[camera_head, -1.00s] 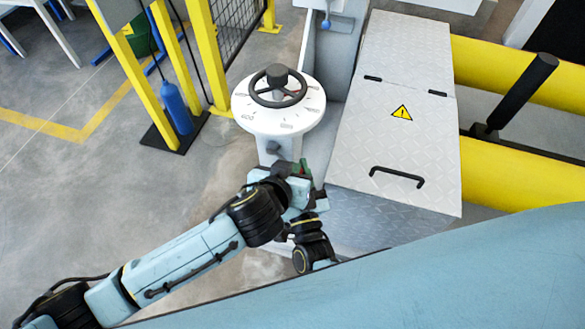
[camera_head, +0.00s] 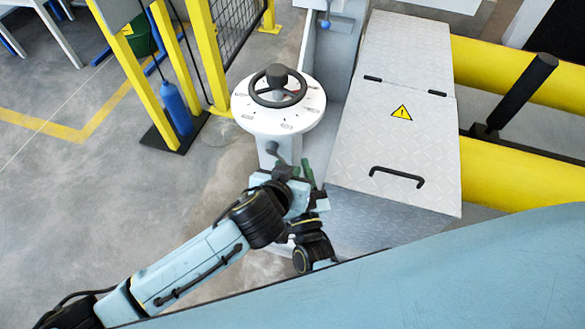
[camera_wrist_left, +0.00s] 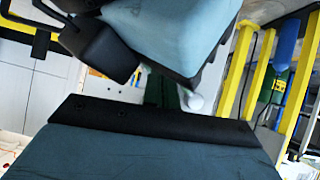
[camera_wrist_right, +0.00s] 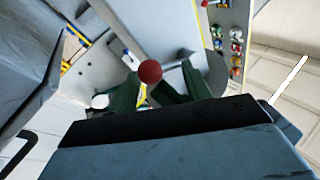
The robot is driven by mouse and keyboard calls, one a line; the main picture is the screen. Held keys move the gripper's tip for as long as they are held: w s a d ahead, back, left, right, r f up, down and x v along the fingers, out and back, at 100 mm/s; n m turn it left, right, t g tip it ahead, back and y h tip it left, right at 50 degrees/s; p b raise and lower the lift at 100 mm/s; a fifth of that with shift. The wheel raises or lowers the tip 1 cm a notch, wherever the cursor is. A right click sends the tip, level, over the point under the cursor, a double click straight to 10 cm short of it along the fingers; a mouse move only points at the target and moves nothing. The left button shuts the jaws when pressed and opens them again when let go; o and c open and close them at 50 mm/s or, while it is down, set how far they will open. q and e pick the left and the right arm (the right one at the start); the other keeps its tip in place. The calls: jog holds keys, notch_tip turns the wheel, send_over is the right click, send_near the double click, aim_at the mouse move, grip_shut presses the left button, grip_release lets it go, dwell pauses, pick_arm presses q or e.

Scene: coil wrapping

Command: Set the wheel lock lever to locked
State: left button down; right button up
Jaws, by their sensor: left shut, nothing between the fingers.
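A white round dial stand (camera_head: 278,125) with a black handwheel (camera_head: 277,88) stands at the middle of the head view. A short grey lever with a dark knob (camera_head: 271,147) shows just below its rim; I cannot tell its setting or whether it is the wheel lock lever. My left gripper (camera_head: 303,171), with green fingers, is just below this knob; contact is unclear. The left wrist view shows its fingers (camera_wrist_left: 162,90) shut and a pale round knob (camera_wrist_left: 192,101) beside them. My right gripper (camera_wrist_right: 158,90) is open, a red ball (camera_wrist_right: 150,72) appearing between its fingers.
A white tread-plate cover (camera_head: 400,135) with a black handle lies right of the dial stand. Yellow rollers (camera_head: 520,75) are beyond it. Yellow posts (camera_head: 207,55) and a blue bottle (camera_head: 175,107) stand at left. Bare floor lies left of the stand.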

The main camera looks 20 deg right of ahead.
jog(key=shift+o, duration=1.1)
jog(key=shift+w+d+r, duration=0.1)
jog(key=shift+w+r, duration=0.1)
jog(key=shift+r, duration=0.05)
jog(key=shift+f, duration=0.1)
jog(key=shift+s, duration=0.1)
